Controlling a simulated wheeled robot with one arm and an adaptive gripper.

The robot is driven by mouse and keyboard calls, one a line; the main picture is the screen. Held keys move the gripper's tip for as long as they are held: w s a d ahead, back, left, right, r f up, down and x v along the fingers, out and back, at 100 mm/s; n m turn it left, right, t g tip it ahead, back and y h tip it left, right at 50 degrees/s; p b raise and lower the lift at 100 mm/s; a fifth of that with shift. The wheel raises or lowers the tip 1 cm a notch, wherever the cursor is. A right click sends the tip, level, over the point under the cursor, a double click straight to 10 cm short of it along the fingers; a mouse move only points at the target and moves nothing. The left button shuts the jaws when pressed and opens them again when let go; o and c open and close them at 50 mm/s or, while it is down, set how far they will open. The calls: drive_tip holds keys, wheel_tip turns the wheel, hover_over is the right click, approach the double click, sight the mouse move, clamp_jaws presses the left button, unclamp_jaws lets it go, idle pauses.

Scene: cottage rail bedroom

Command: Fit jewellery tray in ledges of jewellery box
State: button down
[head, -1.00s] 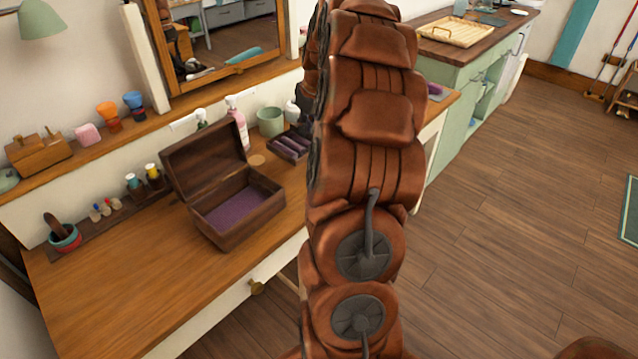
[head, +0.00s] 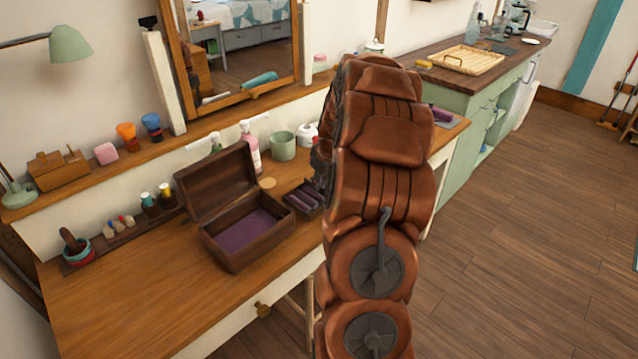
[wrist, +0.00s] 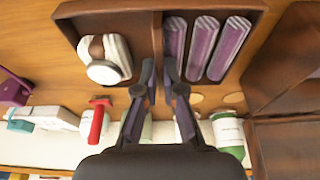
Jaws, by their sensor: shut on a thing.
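The jewellery box (head: 262,240) stands on the desk with its lid (head: 214,180) tilted open and a purple lining inside. In the wrist view its dark wooden edge (wrist: 287,150) shows at the right. The jewellery tray (wrist: 158,38) is a brown wooden tray with purple rolls in one compartment and a white banded item in the other. In the head view the tray (head: 297,208) is just right of the box, partly hidden by my arm. My gripper (wrist: 160,72) is shut on the tray's middle divider; the head view hides it. I cannot tell the tray's height above the desk.
A green mug (head: 283,147), a pink-labelled bottle (head: 250,150) and a white jar (head: 307,133) stand behind the tray. Small bottles (head: 158,198) and a bowl (head: 78,252) line the desk's left back. The desk front (head: 130,310) left of the box is clear.

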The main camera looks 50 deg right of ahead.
drive_tip(key=shift+f, duration=0.35)
drive_tip(key=shift+f, duration=0.15)
drive_tip(key=c, duration=1.3)
unclamp_jaws()
